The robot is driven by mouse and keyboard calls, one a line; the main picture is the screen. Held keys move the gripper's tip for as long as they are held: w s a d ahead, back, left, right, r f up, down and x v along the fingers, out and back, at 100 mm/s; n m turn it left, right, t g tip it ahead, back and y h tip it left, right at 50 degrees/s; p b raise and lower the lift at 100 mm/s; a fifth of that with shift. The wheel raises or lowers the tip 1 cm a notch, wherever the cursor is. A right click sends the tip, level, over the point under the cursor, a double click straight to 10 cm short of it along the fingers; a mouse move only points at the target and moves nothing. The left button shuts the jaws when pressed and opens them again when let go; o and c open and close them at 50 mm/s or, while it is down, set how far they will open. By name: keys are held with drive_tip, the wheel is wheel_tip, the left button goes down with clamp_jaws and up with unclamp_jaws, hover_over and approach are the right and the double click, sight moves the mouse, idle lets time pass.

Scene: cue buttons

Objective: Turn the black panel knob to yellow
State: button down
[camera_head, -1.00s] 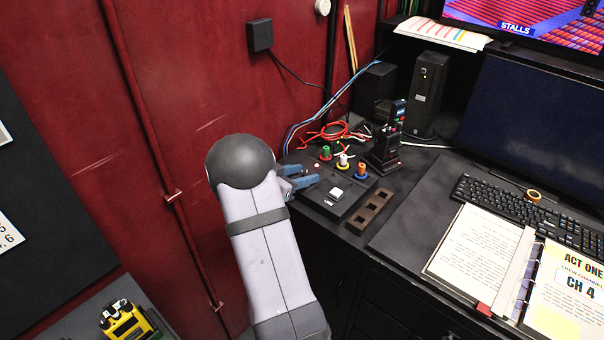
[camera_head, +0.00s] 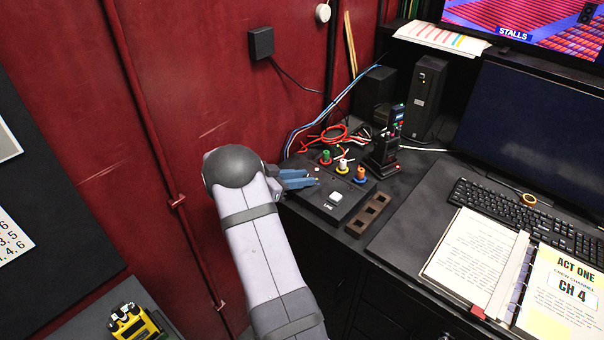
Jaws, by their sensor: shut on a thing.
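The black panel (camera_head: 312,199) sits on the desk's left corner, with a white square button (camera_head: 336,197) near its front. My gripper (camera_head: 316,179) is low over the panel's left side, its blue fingers reaching in from the left. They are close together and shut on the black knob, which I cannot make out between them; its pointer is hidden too. Along the panel's back and right stand a green knob (camera_head: 326,157), a white-and-yellow knob (camera_head: 342,165) and an orange-and-blue knob (camera_head: 360,174).
A dark block with square holes (camera_head: 368,216) lies right of the panel. A black radio (camera_head: 385,150) in a stand and coiled red cable (camera_head: 328,139) are behind. A keyboard (camera_head: 525,215) and open binder (camera_head: 500,270) lie right. The red wall is close on the left.

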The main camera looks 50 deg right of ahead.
drive_tip(key=shift+w+d+r+m+g+y, duration=0.1)
drive_tip(key=shift+w+m+g+y, duration=0.1)
drive_tip(key=shift+m+g, duration=0.4)
drive_tip(key=shift+w+d+r+m+g+y, duration=0.1)
drive_tip(key=shift+m+g+y, duration=0.1)
drive_tip(key=shift+m+g, duration=0.4)
drive_tip(key=shift+a+f, duration=0.1)
drive_tip(key=c, duration=1.5)
unclamp_jaws()
drive_tip(key=shift+s, duration=0.1)
wheel_tip(320, 180, up, 10)
drive_tip(key=shift+b, duration=1.15)
